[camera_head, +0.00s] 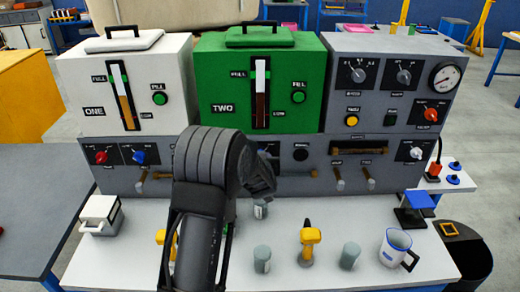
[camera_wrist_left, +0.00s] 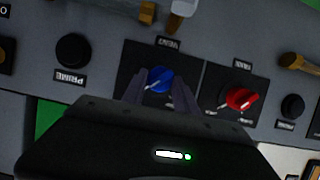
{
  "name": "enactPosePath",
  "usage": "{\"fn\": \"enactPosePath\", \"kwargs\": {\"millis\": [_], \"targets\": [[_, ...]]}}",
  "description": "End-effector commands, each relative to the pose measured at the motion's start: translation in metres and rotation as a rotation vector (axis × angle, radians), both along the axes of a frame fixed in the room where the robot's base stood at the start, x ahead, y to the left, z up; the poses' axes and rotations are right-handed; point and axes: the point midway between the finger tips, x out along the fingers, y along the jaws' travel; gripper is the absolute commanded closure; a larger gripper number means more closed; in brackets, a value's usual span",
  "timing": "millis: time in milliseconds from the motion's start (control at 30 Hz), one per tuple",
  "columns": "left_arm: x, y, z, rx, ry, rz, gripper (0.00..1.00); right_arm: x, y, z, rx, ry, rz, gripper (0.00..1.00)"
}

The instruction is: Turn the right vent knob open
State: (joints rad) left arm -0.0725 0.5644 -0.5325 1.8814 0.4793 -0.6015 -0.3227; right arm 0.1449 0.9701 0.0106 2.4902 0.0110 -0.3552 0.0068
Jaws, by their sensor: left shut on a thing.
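The right vent knob (camera_wrist_left: 160,79) is blue, on a dark plate in the left wrist view, which shows the panel upside down. Its pale pointer line slants to the lower left there. My left gripper (camera_wrist_left: 160,95) has a finger on each side of it and is shut on it. In the head view my left arm and wrist (camera_head: 215,165) cover this knob; only an edge of its plate (camera_head: 269,148) shows. The other blue knob (camera_head: 139,157) is on the left of the panel. My right gripper is in neither view.
A red knob (camera_wrist_left: 242,98) sits beside the blue one, and a black PRIME knob (camera_wrist_left: 73,50) on its other side. Handled valves (camera_head: 338,178) project from the panel.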

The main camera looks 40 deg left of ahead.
Motion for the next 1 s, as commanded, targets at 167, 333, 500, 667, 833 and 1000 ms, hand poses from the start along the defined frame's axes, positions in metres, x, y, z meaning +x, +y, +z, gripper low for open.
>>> {"fn": "enactPosePath", "kwargs": {"millis": [167,333,500,667,833,1000], "targets": [[0.0001,0.0,0.0003,0.028,0.022,0.0,1.0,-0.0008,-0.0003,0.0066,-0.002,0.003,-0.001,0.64],[0.0002,0.0003,-0.0008,0.034,0.026,0.001,1.0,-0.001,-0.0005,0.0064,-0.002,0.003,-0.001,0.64],[0.0002,0.0003,-0.0007,0.034,0.026,0.0,1.0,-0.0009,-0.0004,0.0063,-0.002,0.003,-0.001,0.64],[0.0003,0.0002,-0.0006,0.033,0.025,0.0,0.57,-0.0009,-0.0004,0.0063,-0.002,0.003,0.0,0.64],[0.0004,0.0,-0.0003,0.032,0.024,0.001,0.43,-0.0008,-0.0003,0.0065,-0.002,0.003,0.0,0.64],[0.0005,0.0,-0.0001,0.032,0.024,0.0,0.43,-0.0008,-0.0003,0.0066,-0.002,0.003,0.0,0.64]]}}
